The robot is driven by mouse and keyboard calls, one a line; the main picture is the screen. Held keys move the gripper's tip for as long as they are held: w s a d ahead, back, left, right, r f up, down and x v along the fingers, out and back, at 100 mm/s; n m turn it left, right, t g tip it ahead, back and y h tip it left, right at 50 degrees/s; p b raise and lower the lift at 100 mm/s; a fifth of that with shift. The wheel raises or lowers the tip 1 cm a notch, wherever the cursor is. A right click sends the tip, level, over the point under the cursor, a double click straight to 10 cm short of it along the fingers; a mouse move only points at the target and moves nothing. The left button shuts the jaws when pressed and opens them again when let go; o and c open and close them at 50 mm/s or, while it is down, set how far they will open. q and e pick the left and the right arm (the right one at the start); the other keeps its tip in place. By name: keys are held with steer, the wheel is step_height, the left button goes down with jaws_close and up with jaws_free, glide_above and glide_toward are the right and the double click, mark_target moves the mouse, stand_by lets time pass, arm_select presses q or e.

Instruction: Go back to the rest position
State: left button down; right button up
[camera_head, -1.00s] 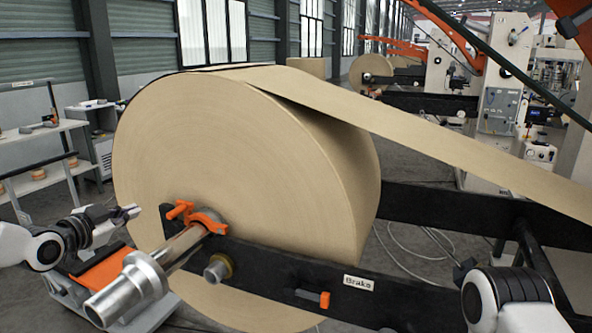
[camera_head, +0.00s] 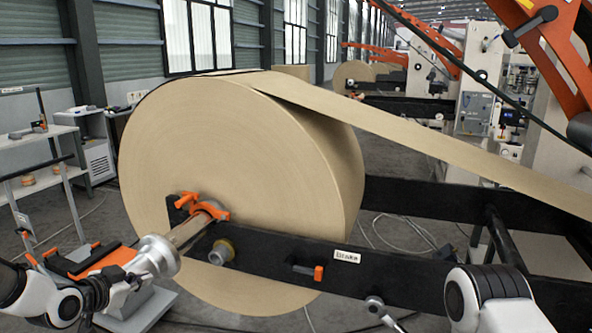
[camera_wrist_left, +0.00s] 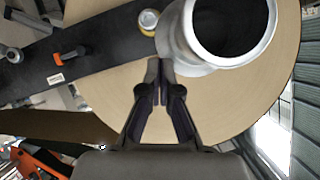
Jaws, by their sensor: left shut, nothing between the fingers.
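My left gripper (camera_head: 128,281) is at the lower left of the head view, beside the outer end of the silver shaft (camera_head: 160,254). In the left wrist view its fingers (camera_wrist_left: 160,72) are together with nothing between them; they appear close to the shaft's hollow end (camera_wrist_left: 268,48), and I cannot tell whether they touch it.
A black frame beam (camera_head: 270,254) with a "Brake" label and an orange-handled lever (camera_head: 305,270) crosses in front of the roll. An orange clamp (camera_head: 206,207) sits around the shaft. A cart (camera_head: 140,302) stands low at the left, and shelves (camera_head: 45,150) stand behind it.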

arm_select(q)
steer(key=s+d+f+n+g+y, duration=0.15)
steer(key=s+d+f+g, duration=0.25)
steer(key=s+f, duration=0.65)
steer(key=s+d+f+n+g, duration=0.35)
steer(key=s+f, duration=0.45)
steer(key=f, duration=0.6)
steer(key=s+f+n+g+y, duration=0.1)
steer(key=s+f+g, duration=0.1)
steer(key=s, duration=0.8)
steer(key=s+d+f+n+g, duration=0.1)
steer(key=s+f, duration=0.4)
steer(key=s, duration=0.5)
steer(key=shift+s+d+g+y, duration=0.2)
steer(key=shift+d+g+y, duration=0.15)
steer(key=shift+g, duration=0.5)
steer(key=shift+f, duration=0.1)
arm_select(e)
steer(key=shift+o, duration=0.4)
